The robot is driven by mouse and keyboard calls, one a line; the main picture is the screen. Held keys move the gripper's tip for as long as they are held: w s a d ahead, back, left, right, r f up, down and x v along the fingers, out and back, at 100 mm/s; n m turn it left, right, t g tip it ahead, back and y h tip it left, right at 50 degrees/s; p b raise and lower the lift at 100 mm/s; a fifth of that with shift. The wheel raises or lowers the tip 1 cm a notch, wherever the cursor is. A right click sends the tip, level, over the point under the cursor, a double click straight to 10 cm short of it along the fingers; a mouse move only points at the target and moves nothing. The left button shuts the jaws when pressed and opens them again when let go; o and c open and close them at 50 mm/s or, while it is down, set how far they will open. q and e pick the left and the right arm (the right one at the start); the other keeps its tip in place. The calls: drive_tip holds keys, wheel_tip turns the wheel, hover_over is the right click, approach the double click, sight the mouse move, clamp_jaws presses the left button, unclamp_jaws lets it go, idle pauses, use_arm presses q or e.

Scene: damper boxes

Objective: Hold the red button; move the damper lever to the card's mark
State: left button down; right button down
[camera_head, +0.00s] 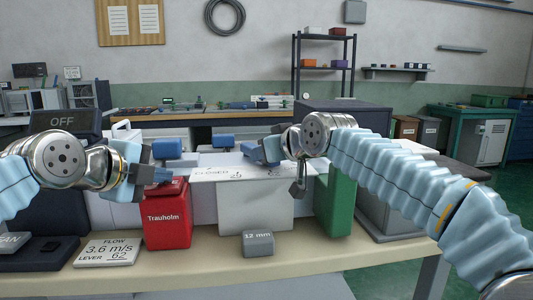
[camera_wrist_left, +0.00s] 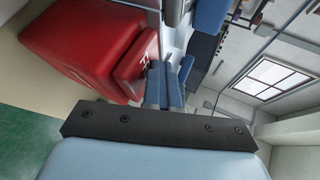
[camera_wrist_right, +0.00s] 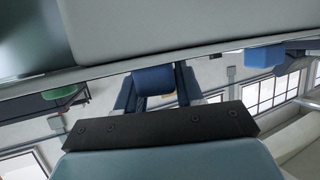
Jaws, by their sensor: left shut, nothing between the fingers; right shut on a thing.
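My left gripper (camera_head: 160,176) is shut and empty, pointing right just above the red box marked Trauholm (camera_head: 168,222). In the left wrist view the red box (camera_wrist_left: 75,42) lies beside the shut fingers (camera_wrist_left: 165,88); I cannot make out a separate red button or tell contact. My right gripper (camera_head: 266,150) is shut on the blue lever knob (camera_wrist_right: 153,80) above the white damper box (camera_head: 255,205). Its top scale reads CLOSED; its numbers are partly hidden or too small to read. The card (camera_head: 106,253) reads FLOW 3.6 m/s, LEVER 62. A dark display (camera_head: 55,123) reads OFF.
A grey 12 mm block (camera_head: 258,244) stands in front of the damper box. A green block (camera_head: 335,205) stands at its right. Other blue blocks (camera_head: 167,148) stand behind. The table's front strip (camera_head: 215,268) is mostly clear.

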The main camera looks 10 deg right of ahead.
use_arm(q)
drive_tip(key=shift+f, duration=0.1)
use_arm(e)
drive_tip(key=shift+s+a+m+h, duration=0.2)
drive_tip(key=shift+a+m+h, duration=0.4)
drive_tip(key=shift+m+h, duration=0.15)
drive_tip(key=c, duration=0.8)
unclamp_jaws()
drive_tip(key=shift+t, duration=0.3)
drive_tip(key=v, duration=1.2)
drive_tip(key=shift+r, duration=0.1)
use_arm(q)
drive_tip(key=shift+r, duration=3.85)
